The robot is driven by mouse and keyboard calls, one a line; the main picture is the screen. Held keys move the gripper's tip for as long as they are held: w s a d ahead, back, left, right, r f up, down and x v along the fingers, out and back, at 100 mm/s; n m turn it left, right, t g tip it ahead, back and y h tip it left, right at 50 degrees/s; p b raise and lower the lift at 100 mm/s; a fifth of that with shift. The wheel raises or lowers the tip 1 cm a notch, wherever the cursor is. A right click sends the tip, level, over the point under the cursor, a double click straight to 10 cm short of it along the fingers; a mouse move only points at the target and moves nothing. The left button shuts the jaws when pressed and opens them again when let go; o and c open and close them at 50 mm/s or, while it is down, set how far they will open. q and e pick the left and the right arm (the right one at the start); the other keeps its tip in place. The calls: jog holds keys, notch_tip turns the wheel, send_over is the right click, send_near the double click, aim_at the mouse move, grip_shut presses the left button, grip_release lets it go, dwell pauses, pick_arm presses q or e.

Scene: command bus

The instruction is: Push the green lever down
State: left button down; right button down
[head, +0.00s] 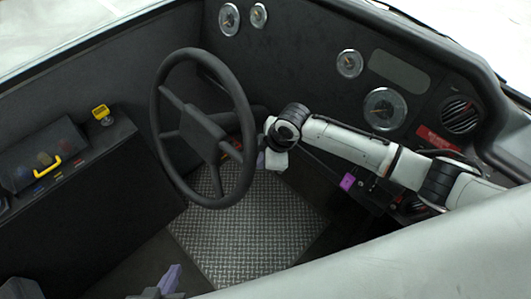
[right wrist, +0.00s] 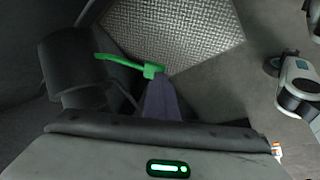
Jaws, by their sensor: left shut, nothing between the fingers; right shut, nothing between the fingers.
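The green lever (right wrist: 128,65) shows in the right wrist view as a bright green bar with a thicker block at its right end. My right gripper (right wrist: 158,82), with purple fingers, is shut and empty. Its tips are right by that block; I cannot tell whether they touch it. In the head view, my right gripper (head: 261,160) is beside the right rim of the steering wheel, and I cannot make out the green lever there. My left gripper (head: 170,279) is shut and empty at the bottom of the head view, far from the lever.
The black steering wheel (head: 243,96) stands just left of my right gripper. A magenta handle (head: 347,181) is below my right forearm. A yellow lever (head: 100,112) and a yellow handle (head: 45,174) are on the left console. The metal floor plate (head: 245,235) is clear.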

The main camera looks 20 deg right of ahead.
jog(key=s+a+p+v, duration=0.1)
jog(key=p+v, duration=0.2)
jog(key=v, duration=1)
jog(key=shift+a+r, duration=0.2)
jog(key=shift+r, duration=0.1)
jog(key=shift+s+f, duration=0.1)
jog(key=shift+s, duration=0.05)
